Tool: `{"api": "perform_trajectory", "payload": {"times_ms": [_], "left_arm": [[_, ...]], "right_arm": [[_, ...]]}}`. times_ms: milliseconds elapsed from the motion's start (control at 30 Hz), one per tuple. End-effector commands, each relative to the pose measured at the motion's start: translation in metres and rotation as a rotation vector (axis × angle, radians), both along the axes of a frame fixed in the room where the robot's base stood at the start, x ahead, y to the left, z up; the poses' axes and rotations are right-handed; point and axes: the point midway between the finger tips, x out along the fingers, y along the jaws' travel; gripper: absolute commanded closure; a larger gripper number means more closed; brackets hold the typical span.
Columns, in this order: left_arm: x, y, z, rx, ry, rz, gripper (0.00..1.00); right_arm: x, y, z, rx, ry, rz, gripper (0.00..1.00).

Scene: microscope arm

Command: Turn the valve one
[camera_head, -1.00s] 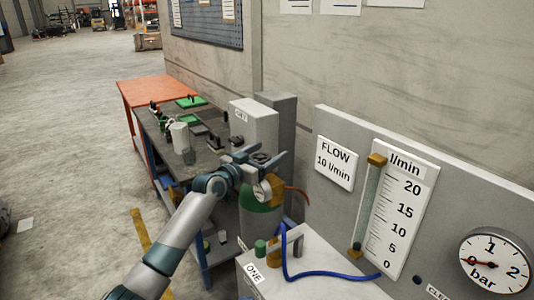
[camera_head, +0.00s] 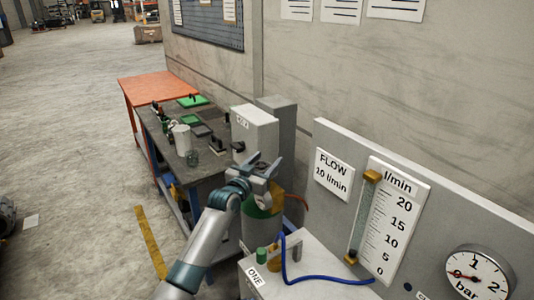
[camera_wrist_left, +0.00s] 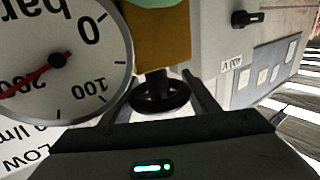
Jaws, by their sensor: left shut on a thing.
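My left gripper (camera_head: 262,166) is at the top of a green gas cylinder (camera_head: 258,228) with brass fittings. In the left wrist view its fingers (camera_wrist_left: 162,92) are shut on a black handwheel (camera_wrist_left: 160,94), one on each side. A brass block (camera_wrist_left: 160,40) is just beyond the wheel. A round gauge with a red needle (camera_wrist_left: 40,68) is close on the left. A white box with the label ONE (camera_head: 256,277) stands in front of the cylinder. A green knob (camera_head: 261,254) is on its top. My right gripper is out of view.
A grey panel to the right holds a FLOW 10 l/min sign (camera_head: 333,174), a flow tube with scale (camera_head: 390,220) and a bar gauge (camera_head: 479,274). A blue hose (camera_head: 325,277) runs across the white box. A cluttered workbench (camera_head: 160,125) stands behind the cylinder.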

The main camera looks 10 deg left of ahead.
Motion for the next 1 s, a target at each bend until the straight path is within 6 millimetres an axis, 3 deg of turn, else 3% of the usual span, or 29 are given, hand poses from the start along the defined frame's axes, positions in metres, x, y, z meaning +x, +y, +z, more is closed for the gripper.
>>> {"api": "perform_trajectory", "payload": {"times_ms": [33, 300, 633, 1000], "left_arm": [[0.0, -0.001, 0.008, -0.007, -0.001, 0.021, 0.68], [0.001, 0.004, 0.008, -0.008, -0.007, 0.142, 0.68], [0.002, 0.009, 0.007, -0.007, -0.009, 0.269, 0.68], [0.001, 0.01, 0.005, 0.0, -0.007, 0.29, 0.68]], "right_arm": [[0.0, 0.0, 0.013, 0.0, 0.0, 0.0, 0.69], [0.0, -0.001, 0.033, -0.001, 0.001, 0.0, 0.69], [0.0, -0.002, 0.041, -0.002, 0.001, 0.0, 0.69], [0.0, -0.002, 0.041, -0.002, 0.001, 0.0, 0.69]]}}
